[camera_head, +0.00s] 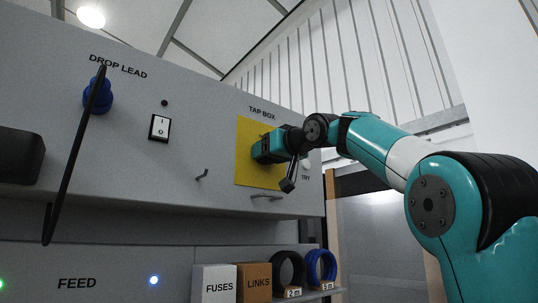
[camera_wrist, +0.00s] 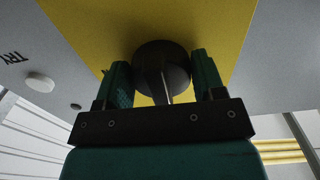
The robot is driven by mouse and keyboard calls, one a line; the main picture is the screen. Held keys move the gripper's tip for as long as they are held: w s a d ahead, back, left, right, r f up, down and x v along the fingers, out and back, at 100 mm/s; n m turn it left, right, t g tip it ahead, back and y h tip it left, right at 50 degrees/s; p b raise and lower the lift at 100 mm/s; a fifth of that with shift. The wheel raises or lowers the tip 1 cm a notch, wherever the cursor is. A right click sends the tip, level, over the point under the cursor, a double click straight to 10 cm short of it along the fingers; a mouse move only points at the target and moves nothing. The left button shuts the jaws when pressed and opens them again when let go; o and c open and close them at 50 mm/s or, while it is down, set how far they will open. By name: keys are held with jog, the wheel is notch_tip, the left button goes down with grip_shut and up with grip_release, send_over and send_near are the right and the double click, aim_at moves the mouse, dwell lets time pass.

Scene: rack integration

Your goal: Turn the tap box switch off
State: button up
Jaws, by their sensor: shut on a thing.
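The tap box switch is a dark round knob (camera_wrist: 160,62) with a pale line on it, set on a yellow plate (camera_wrist: 95,22). In the head view the yellow plate (camera_head: 247,175) sits under the TAP BOX label (camera_head: 262,113) on the grey panel, and my gripper and wrist hide the knob. My gripper (camera_wrist: 161,75) is at the plate with one finger on each side of the knob, shut on it; it also shows in the head view (camera_head: 266,148). The switch's position marks are mostly hidden.
A pale round TRY button (camera_wrist: 40,82) is beside the plate. To the left are a rocker switch (camera_head: 159,127) and a blue DROP LEAD connector (camera_head: 98,93) with a black cable. Below stand FUSES (camera_head: 213,283) and LINKS (camera_head: 253,283) boxes and cable coils (camera_head: 321,268).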

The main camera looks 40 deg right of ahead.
jog(key=shift+f, duration=0.1)
jog(key=o, duration=0.9)
jog(key=shift+d, duration=0.1)
jog(key=shift+s+d+b, duration=0.15)
jog(key=shift+s+b, duration=0.45)
jog(key=shift+s, duration=3.75)
jog(key=shift+s+d+b, duration=0.1)
jog(key=shift+s+b, duration=0.45)
jog(key=shift+s, duration=3.8)
